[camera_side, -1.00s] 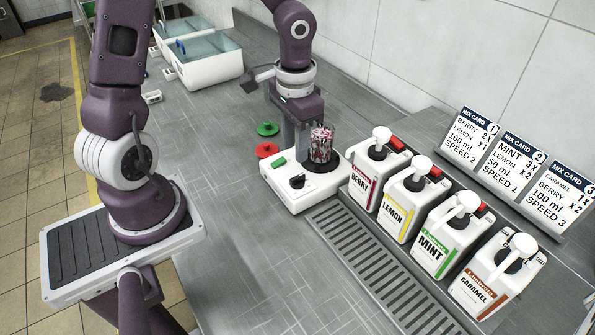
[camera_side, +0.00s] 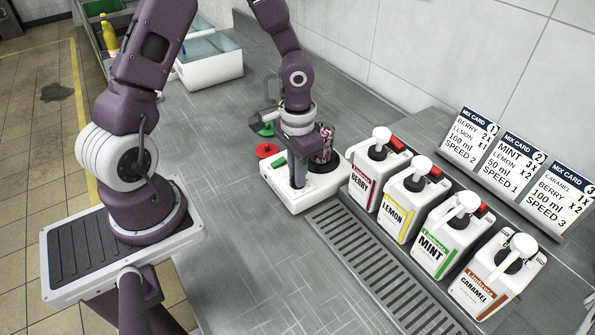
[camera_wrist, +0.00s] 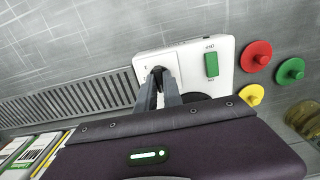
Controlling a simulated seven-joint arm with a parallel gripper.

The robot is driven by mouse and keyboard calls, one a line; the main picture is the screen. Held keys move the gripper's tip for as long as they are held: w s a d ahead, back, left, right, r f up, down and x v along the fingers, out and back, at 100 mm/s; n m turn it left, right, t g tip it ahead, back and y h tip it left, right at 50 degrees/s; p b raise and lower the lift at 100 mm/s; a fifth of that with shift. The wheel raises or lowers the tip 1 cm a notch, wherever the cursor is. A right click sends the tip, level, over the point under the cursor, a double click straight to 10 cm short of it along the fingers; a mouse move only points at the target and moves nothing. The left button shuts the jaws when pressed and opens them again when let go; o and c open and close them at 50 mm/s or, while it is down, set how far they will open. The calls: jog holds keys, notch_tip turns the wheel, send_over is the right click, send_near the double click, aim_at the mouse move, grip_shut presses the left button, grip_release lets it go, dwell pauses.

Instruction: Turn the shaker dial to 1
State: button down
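The white shaker (camera_side: 330,190) stands on the bench with a green switch (camera_side: 279,162) on top; it also shows in the wrist view (camera_wrist: 225,45). Its black dial (camera_wrist: 157,70) is visible between my fingertips in the wrist view, and my fingers hide it in the side view. My gripper (camera_side: 298,184) points down over the dial with its fingertips close together on either side of it, also in the wrist view (camera_wrist: 159,78). Whether the fingers press on the dial is not clear. The dial's setting is unreadable. A glass with red and white contents (camera_side: 323,148) stands on the shaker's black plate.
Berry (camera_side: 371,172), lemon (camera_side: 404,200), mint (camera_side: 441,235) and caramel (camera_side: 492,280) pump bottles stand right of the shaker, behind a drain grate (camera_side: 365,255). Red (camera_side: 267,150) and green (camera_side: 265,130) discs lie behind it. Mix cards (camera_side: 513,165) stand at right. The front bench is clear.

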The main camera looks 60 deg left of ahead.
jog(key=shift+m, duration=0.3)
jog(key=m, duration=0.4)
jog(key=shift+m, duration=2)
jog(key=c, duration=1.5)
grip_release()
jog(key=shift+r, duration=0.1)
notch_tip(320, 180, up, 7)
jog(key=shift+r, duration=0.1)
